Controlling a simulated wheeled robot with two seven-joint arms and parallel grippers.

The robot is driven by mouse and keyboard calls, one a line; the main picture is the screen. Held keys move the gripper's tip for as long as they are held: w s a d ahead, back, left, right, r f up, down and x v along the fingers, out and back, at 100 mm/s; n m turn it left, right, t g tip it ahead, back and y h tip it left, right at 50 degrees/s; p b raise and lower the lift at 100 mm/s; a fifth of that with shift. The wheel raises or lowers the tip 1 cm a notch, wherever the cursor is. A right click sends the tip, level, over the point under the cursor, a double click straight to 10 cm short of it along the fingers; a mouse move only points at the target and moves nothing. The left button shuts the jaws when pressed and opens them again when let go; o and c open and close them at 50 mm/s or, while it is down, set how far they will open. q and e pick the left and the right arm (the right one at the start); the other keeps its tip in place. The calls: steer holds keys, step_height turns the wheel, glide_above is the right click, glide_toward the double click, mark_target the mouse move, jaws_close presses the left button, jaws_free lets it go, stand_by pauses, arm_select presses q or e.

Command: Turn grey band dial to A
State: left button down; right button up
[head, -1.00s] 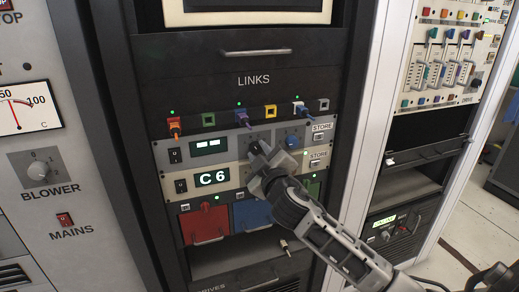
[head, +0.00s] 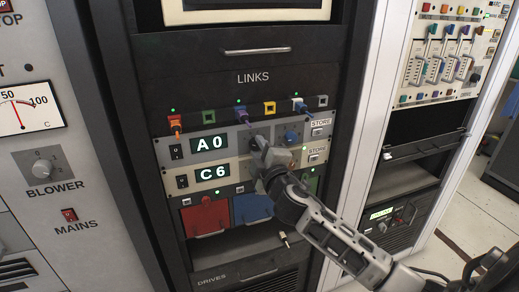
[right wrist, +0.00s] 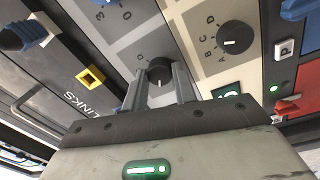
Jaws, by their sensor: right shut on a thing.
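The grey unit (head: 232,147) is the upper one of two in the rack, and its lit display (head: 209,143) reads A0. My right gripper (head: 259,146) is at the middle of this unit. In the right wrist view my right gripper (right wrist: 160,85) is shut on a dark round dial, the grey band dial (right wrist: 159,68), with a finger on each side. My left gripper is not in view.
The cream unit (head: 235,170) just below reads C6, and its black band dial (right wrist: 235,37) is beside my gripper. Red (head: 205,216) and blue (head: 252,208) drives sit below.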

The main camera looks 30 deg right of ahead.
steer(key=o, duration=1)
steer(key=shift+c, duration=0.2)
steer(key=b+v, duration=0.2)
steer(key=v, duration=1.4)
